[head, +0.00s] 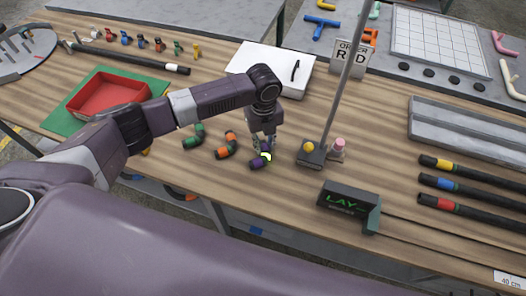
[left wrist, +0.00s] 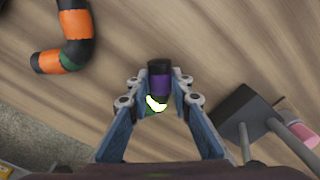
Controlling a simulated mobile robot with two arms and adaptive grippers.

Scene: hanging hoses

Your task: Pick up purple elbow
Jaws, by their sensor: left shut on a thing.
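The purple elbow (left wrist: 159,82) is a short black bent piece with a purple band and a bright yellow-white mark near one end. My left gripper (left wrist: 157,101) has its two fingers on either side of it in the left wrist view. In the head view the elbow (head: 256,163) is at the fingertips of my left gripper (head: 262,142), low over the wooden table. My left gripper is shut on the elbow. I cannot tell whether the elbow still touches the table. My right gripper is not in view.
An orange-banded elbow (head: 227,146) and a green-banded elbow (head: 194,136) lie to the left. A stand with a dark base (head: 311,154) and upright pole is close on the right. A black LAY display (head: 345,198) stands nearer the front edge. A red tray (head: 106,94) is at left.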

